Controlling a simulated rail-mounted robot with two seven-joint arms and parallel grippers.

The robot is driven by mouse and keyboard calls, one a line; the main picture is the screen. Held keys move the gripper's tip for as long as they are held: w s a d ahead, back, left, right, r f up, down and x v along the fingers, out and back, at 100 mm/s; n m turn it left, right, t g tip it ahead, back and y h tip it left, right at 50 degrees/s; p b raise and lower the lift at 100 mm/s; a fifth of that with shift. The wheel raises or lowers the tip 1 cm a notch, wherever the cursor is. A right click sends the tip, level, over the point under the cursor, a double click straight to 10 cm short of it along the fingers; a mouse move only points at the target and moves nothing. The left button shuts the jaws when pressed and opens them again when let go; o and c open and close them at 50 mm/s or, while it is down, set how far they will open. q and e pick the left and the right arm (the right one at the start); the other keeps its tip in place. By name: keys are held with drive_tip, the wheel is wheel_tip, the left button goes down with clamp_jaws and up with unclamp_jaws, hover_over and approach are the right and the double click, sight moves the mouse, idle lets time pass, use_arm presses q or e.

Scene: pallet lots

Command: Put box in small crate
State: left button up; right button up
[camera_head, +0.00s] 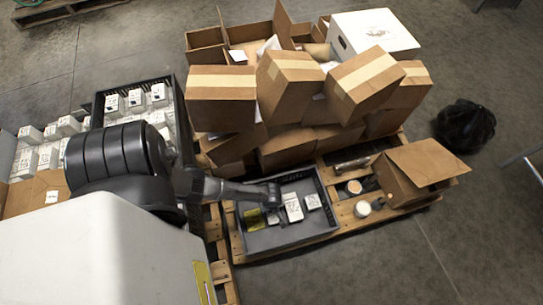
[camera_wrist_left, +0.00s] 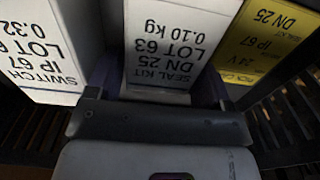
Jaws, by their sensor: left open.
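The small grey crate (camera_head: 300,237) stands on a pallet in the head view. In it are a white box (camera_head: 293,208), another white box (camera_head: 313,201) and a yellow box (camera_head: 254,219). My left gripper (camera_head: 273,198) is open and low over this crate. In the left wrist view, a white box labelled SEAL KIT DN 25 (camera_wrist_left: 172,45) stands between the open fingers (camera_wrist_left: 160,92); contact cannot be told. A white SWITCH box (camera_wrist_left: 40,50) is to its left and a yellow box (camera_wrist_left: 263,42) to its right. My right gripper is not in view.
A larger dark crate (camera_head: 97,108) at left holds several white boxes. Several stacked cardboard boxes (camera_head: 222,95) rise just behind the small crate. An open carton (camera_head: 420,165) and loose rolls (camera_head: 362,208) lie to its right. The floor in front is clear.

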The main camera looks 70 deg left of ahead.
use_arm(q)
drive_tip(key=s+d+r+m+t+p, duration=0.1)
drive_tip(key=r+m, duration=0.5)
drive_tip(key=r, duration=0.8)
drive_tip(key=s+d+r+m+t+p, duration=0.1)
drive_tip(key=d+r+m+p, duration=0.3)
drive_tip(key=r, duration=1)
drive_tip(key=s+d+r+m+t+p, duration=0.1)
drive_tip(key=s+d+r+m+p, duration=0.1)
drive_tip(key=r+m, duration=0.7)
wheel_tip(320, 180, up, 5)
drive_tip(key=shift+d+r+t+p, duration=0.1)
drive_tip(key=shift+d+t+p, duration=0.2)
drive_tip(key=shift+d+p, duration=0.55)
drive_tip(key=shift+a, duration=0.15)
